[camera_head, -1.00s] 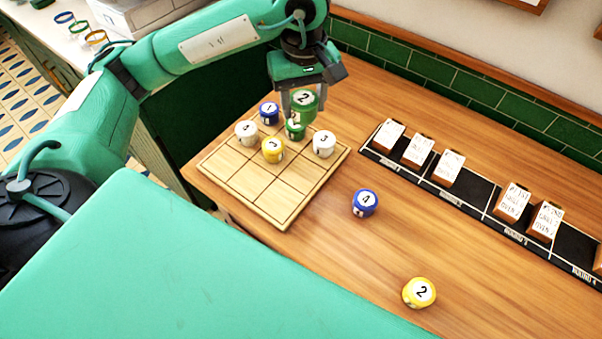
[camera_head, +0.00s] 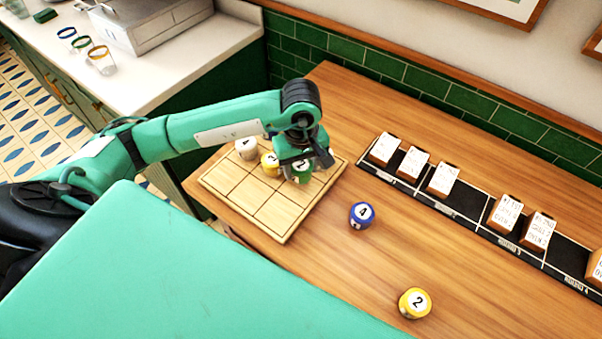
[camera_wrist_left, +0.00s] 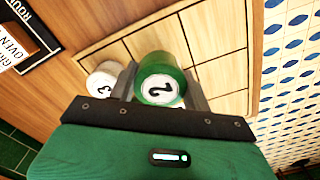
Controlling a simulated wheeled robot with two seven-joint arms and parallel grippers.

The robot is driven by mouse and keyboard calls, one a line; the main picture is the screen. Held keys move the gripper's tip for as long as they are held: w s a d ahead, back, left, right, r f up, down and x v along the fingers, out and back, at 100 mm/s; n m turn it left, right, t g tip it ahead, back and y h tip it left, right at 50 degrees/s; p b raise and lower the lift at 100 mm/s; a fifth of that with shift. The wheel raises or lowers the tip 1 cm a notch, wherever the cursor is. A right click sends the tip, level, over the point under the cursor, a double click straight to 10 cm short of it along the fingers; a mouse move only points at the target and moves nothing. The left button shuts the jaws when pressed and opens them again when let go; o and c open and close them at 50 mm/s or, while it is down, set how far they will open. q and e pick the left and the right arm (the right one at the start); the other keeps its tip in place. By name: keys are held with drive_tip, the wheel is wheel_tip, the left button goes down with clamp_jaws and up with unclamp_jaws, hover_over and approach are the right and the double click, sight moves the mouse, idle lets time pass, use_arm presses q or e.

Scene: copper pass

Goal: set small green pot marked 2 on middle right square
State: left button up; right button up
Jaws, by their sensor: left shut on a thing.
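The green pot marked 2 (camera_head: 302,174) is between the fingers of my left gripper (camera_wrist_left: 162,90), which is shut on it. In the wrist view the pot (camera_wrist_left: 163,78) shows its white label between both fingers. In the head view it is over the right part of the wooden grid board (camera_head: 240,186). I cannot tell whether it touches the board. A white pot marked 3 (camera_wrist_left: 103,80) stands close beside one finger in the wrist view; my gripper hides it in the head view. My right gripper is not in view.
A white pot marked 4 (camera_head: 246,148) and a yellow pot (camera_head: 270,164) stand on the board. The board's front squares are bare. A blue pot marked 4 (camera_head: 361,215) and a yellow pot marked 2 (camera_head: 415,302) stand on the table. A black card rack (camera_head: 470,212) lies behind.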

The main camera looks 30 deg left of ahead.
sight(301, 178)
use_arm(q)
wheel_tip(301, 178, down, 4)
drive_tip(key=shift+f+p, duration=0.1)
drive_tip(key=shift+p, duration=0.4)
drive_tip(key=shift+f, duration=0.1)
drive_tip(key=shift+f, duration=0.15)
drive_tip(key=o, duration=1.1)
drive_tip(key=shift+c, duration=0.2)
